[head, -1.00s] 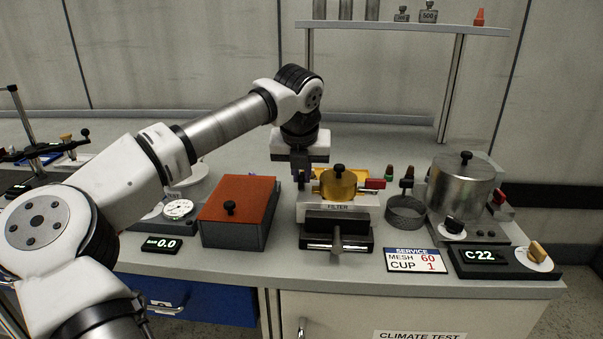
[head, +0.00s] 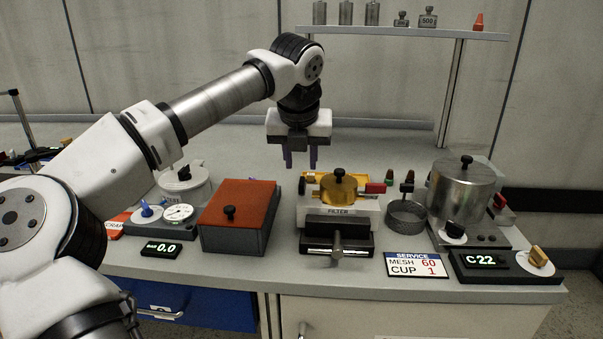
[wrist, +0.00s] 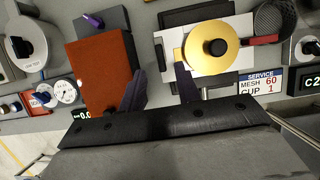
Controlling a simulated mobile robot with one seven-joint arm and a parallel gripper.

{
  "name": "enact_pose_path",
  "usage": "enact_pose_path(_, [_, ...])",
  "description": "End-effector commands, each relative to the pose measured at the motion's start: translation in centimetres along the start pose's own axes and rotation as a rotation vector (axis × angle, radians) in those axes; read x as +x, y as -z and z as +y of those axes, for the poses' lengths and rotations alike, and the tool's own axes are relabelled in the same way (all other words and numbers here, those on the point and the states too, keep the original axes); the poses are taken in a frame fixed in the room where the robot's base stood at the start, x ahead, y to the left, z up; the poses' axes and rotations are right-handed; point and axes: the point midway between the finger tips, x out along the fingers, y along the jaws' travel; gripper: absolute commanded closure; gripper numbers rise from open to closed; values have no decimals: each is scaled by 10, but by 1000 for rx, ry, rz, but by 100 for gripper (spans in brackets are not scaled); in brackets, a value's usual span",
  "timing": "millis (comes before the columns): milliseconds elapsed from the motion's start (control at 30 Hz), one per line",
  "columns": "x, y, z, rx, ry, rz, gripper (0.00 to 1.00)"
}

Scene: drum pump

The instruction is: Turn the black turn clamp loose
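The filter unit (head: 338,211) is a white block with a brass round lid (head: 341,187) and a black knob on top; the lid also shows in the wrist view (wrist: 196,46). A small black upright piece, seemingly the black turn clamp (head: 302,186), stands at the block's left edge; it also shows in the wrist view (wrist: 160,52). Which way it is turned is hard to tell. My gripper (head: 300,162) is open and empty above and behind that edge, clear of the clamp. In the wrist view my gripper (wrist: 160,88) has its two dark fingers apart.
A grey box with an orange lid (head: 250,196) stands left of the filter. A red lever (head: 376,188) sits at the filter's right, beside a mesh cup (head: 405,214). A metal drum (head: 462,190) stands further right. A shelf (head: 420,34) rises behind. The bench behind the filter is clear.

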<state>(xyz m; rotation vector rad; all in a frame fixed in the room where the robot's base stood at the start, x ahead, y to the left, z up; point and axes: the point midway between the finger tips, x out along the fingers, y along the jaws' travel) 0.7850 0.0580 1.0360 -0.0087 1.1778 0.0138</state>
Motion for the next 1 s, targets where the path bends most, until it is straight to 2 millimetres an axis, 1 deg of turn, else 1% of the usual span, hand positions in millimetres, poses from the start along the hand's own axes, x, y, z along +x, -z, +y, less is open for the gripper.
enact_pose_path(33, [-13, -1, 0, -1, -2, -3, 67])
enact_pose_path(200, [-49, 0, 0, -1, -2, -2, 67])
enact_pose_path(300, [-64, 0, 0, -1, 0, 0, 67])
enact_pose_path(400, [-74, 0, 0, -1, 0, 0, 67])
enact_pose_path(533, [-80, 0, 0, -1, 0, 1, 67])
enact_pose_path(867, [-80, 0, -1, 1, 4, 1, 67])
enact_pose_path(967, [-80, 3, -24, 51, 100, -14, 67])
enact_pose_path(1000, [-82, 5, -40, 85, 171, -26, 67])
